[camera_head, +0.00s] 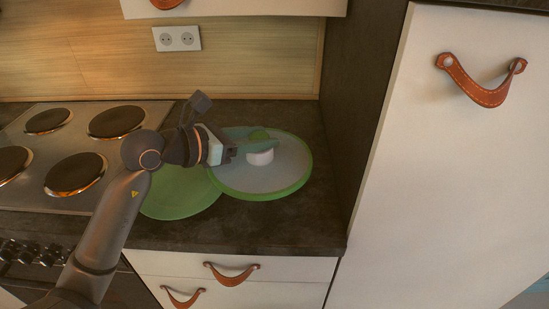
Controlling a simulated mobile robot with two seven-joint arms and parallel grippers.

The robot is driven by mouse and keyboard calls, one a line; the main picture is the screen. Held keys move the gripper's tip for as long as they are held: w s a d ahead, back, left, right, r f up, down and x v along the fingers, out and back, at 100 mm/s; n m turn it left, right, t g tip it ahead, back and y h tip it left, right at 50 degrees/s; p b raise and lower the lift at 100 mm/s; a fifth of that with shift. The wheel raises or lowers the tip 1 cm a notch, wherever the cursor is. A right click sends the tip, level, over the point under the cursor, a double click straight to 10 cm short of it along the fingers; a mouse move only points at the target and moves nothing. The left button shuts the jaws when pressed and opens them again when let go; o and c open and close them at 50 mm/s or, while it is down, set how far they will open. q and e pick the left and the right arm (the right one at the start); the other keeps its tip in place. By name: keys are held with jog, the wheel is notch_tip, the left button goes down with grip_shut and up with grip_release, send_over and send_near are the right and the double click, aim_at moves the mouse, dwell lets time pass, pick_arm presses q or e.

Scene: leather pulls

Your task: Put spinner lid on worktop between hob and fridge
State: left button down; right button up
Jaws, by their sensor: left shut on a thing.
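My right gripper is not in view.
The hob has several dark round plates. A dark side panel (358,100) bounds the worktop on the right. A socket (177,39) is on the wooden back wall. Drawers with leather pulls (231,274) are below. Bare worktop shows in front of the lid.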

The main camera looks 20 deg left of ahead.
aim_at(276, 162)
pick_arm(q)
jog(key=f, duration=0.1)
jog(key=w+d+f, duration=0.1)
jog(key=f, duration=0.1)
jog(key=w+d+f, duration=0.1)
jog(key=shift+w+f, duration=0.15)
jog(key=shift+w, duration=0.1)
jog(key=f, duration=0.3)
jog(key=shift+w+d+f, duration=0.15)
jog(key=shift+w+d, duration=0.1)
jog(key=shift+d, duration=0.1)
jog(key=shift+f, duration=0.3)
jog(key=shift+f, duration=0.15)
jog(key=shift+c, duration=1.8)
grip_release()
